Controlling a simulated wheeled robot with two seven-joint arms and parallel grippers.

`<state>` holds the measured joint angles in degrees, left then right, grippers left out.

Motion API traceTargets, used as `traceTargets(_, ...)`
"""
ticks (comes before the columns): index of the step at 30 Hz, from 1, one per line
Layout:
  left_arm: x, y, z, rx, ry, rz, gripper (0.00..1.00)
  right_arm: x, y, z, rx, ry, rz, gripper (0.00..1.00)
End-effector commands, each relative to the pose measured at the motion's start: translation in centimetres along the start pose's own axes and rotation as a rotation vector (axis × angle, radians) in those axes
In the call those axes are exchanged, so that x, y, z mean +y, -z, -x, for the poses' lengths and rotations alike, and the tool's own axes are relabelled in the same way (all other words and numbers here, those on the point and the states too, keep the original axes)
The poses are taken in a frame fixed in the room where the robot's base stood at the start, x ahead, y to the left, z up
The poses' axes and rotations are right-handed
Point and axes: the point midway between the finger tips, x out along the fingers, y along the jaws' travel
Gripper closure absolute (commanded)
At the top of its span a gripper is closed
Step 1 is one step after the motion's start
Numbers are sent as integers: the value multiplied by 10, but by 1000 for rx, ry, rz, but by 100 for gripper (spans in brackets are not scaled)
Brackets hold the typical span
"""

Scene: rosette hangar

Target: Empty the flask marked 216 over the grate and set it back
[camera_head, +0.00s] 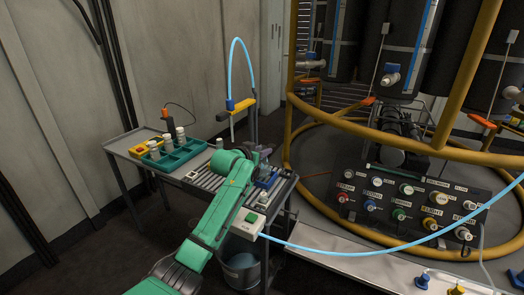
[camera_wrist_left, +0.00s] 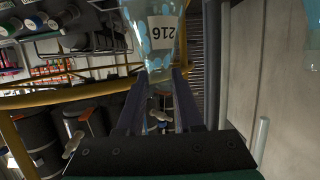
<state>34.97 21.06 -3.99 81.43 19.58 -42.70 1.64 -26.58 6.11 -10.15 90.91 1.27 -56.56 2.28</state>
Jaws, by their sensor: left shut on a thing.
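The flask marked 216 (camera_wrist_left: 162,35) is clear with blue patches and a white label. It fills the top middle of the left wrist view, where the label reads upside down, as does the room. My left gripper (camera_wrist_left: 161,75) is shut on its narrow part. In the head view my left gripper (camera_head: 267,154) is above the back of the side table, and the flask cannot be made out there. The slatted metal grate (camera_head: 204,181) is on the table, partly behind my green left arm. My right gripper is not in view.
A teal tray (camera_head: 186,157) with white-capped bottles and a yellow device (camera_head: 145,148) stand on the table's left. A tap with a blue hose (camera_head: 238,103) rises behind. A bucket (camera_head: 240,272) is below. A connector panel (camera_head: 410,205) and yellow tube frame stand right.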

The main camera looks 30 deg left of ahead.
Motion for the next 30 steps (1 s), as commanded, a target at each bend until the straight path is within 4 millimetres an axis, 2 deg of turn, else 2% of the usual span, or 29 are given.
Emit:
traceTargets(11,0,-15,-5,0,0,0,100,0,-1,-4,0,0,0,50)
traceTargets(30,0,-19,-6,0,0,0,100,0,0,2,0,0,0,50)
